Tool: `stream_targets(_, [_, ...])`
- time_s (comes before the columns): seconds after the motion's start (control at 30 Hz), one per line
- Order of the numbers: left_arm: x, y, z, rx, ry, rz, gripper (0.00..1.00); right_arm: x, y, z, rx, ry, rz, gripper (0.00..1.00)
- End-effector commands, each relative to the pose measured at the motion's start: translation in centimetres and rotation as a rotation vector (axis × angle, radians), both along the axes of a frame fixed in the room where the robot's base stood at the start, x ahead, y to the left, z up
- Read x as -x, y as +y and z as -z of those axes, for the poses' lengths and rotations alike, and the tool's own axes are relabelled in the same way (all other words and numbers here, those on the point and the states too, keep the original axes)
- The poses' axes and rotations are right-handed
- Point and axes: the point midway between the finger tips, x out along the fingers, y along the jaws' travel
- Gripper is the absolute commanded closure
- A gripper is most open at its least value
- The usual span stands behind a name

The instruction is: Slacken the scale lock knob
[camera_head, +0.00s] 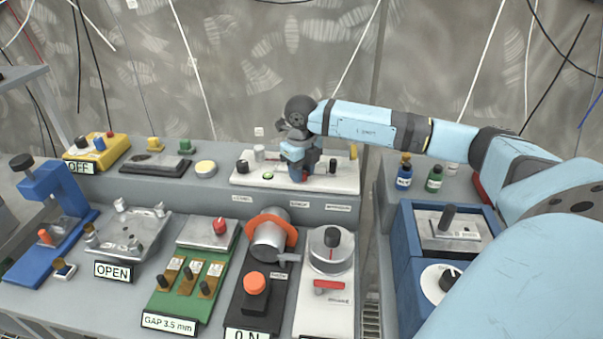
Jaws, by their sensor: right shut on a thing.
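My right gripper (299,172) points down over the middle of the long white panel (240,180) on the raised back shelf. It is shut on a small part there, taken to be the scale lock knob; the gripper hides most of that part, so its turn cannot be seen. A black knob (243,166), a white cylinder (260,152) and a green button (268,176) sit on the panel left of the gripper. A dark knob (333,166) and a yellow piece (353,152) sit to its right. My left gripper is not in view.
In front stand a grey cylinder with an orange collar (287,235), a white dial unit (327,260), a green gauge board (190,275) and a blue clamp (55,200). Small bottles (404,172) and a blue box (400,250) are at the right, near my arm.

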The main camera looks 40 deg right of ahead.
Motion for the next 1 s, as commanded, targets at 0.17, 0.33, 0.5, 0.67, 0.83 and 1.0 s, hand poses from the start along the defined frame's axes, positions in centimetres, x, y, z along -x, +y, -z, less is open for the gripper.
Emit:
stream_targets(0.17, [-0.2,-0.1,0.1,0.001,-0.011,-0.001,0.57,0.0,-0.1,0.0,0.000,-0.003,-0.165,0.93])
stream_targets(0.33, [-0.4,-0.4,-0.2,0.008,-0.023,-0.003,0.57,-0.1,-0.1,0.0,0.001,-0.004,-0.327,0.93])
stream_targets(0.5, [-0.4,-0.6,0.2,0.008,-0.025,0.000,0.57,-0.1,-0.1,0.0,0.001,-0.004,-0.488,0.93])
stream_targets(0.67, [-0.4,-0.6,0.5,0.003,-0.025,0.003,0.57,-0.1,0.0,0.0,0.000,-0.004,-0.639,0.93])
stream_targets(0.83, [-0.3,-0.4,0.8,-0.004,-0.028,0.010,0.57,-0.1,0.0,0.0,0.000,-0.004,-0.789,0.93])
stream_targets(1.0, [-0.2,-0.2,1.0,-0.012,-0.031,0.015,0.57,-0.1,-0.1,0.0,0.000,-0.003,-0.917,0.93])
